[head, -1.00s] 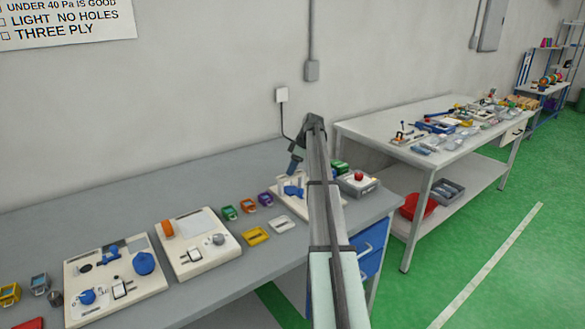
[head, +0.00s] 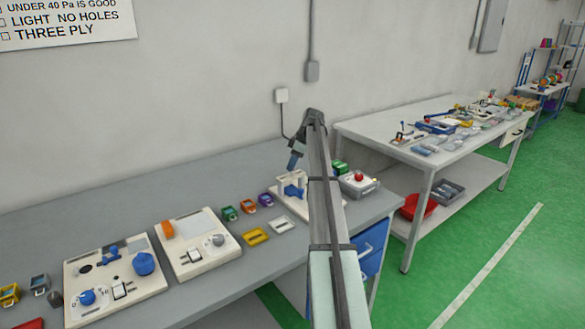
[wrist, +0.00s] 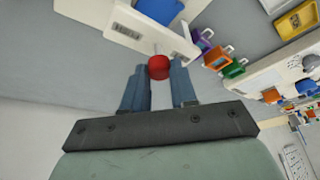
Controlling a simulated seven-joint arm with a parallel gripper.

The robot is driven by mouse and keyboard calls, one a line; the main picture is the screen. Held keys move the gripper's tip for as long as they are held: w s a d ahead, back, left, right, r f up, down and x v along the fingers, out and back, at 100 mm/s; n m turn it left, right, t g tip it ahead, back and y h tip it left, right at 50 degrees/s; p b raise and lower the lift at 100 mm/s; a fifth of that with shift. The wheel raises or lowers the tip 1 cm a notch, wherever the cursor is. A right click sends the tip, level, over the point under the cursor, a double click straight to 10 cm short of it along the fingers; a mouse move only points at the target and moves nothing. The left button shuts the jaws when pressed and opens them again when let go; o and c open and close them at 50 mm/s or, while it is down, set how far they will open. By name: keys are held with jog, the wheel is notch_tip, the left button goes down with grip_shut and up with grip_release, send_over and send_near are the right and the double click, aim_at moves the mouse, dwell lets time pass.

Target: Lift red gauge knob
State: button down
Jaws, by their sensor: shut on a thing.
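The red gauge knob (wrist: 159,67) is a small red cylinder, seen between my fingertips in the wrist view. My gripper (wrist: 159,82) is shut on it. In the head view my gripper (head: 292,167) is just above a white fixture (head: 304,209) with upright posts and a blue part (head: 293,191). The knob is hidden there behind my fingers. In the wrist view the knob overlaps the edge of the white fixture (wrist: 120,42); I cannot tell whether it touches it.
A grey box with a red button (head: 358,176) stands right of the fixture. Orange (head: 248,206), green and purple bins stand left of it, with a yellow tray (head: 255,236) in front. Two white panels (head: 198,243) lie farther left. The bench behind them is clear.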

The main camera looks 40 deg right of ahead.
jog(key=shift+r, duration=0.25)
jog(key=c, duration=1.3)
grip_release()
jog(key=shift+r, duration=0.1)
jog(key=o, duration=0.4)
jog(key=v, duration=1.3)
jog(key=shift+s+d+r, duration=0.15)
jog(key=shift+r, duration=0.1)
